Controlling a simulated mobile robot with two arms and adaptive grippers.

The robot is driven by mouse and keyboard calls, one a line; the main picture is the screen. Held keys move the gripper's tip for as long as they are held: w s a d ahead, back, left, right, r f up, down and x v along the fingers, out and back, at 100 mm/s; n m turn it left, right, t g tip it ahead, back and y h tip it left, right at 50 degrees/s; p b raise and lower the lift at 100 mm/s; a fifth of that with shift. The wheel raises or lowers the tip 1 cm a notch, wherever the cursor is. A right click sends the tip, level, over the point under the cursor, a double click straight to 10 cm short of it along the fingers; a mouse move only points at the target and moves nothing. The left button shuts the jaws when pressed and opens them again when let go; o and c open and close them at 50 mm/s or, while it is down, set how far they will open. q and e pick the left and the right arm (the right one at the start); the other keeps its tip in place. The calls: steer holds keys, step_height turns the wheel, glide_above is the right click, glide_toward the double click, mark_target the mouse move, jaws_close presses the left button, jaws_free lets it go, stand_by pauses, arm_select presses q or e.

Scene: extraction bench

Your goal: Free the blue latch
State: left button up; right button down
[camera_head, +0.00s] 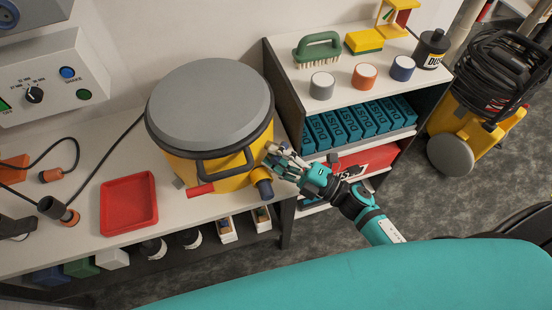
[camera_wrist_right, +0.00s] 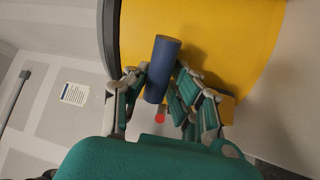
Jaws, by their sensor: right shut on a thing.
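The yellow drum (camera_head: 225,172) with a grey lid (camera_head: 210,103) stands on the bench at the centre. My right gripper (camera_head: 273,160) is at the drum's right side, just below the lid's rim. The blue latch (camera_wrist_right: 162,68) is a blue cylinder in front of the yellow wall in the right wrist view. It lies between the fingers of my right gripper (camera_wrist_right: 160,90), which is shut on it. In the head view my fingers hide the latch. A red latch (camera_head: 200,190) sits at the drum's front. My left gripper is not in view.
A yellow outlet with a dark end (camera_head: 263,183) sticks out close below my right gripper. A shelf unit (camera_head: 290,90) with blue boxes (camera_head: 350,122) stands to the right. A red tray (camera_head: 128,203) lies left of the drum.

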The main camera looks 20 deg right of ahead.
steer(key=shift+w+d+r+n+y+b, duration=0.1)
steer(key=shift+r+n+y+b, duration=0.15)
steer(key=shift+n, duration=0.35)
steer(key=shift+w+d+n+y+b, duration=0.15)
steer(key=shift+n+b, duration=0.2)
steer(key=shift+n, duration=0.25)
steer(key=shift+s+a, duration=0.1)
steer(key=c, duration=1.2)
jaws_free()
steer(key=shift+s, duration=0.1)
steer(key=shift+o, duration=0.2)
steer(key=shift+f, duration=0.1)
steer(key=shift+f, duration=0.1)
steer(key=v, duration=1.2)
steer(key=shift+r, duration=0.3)
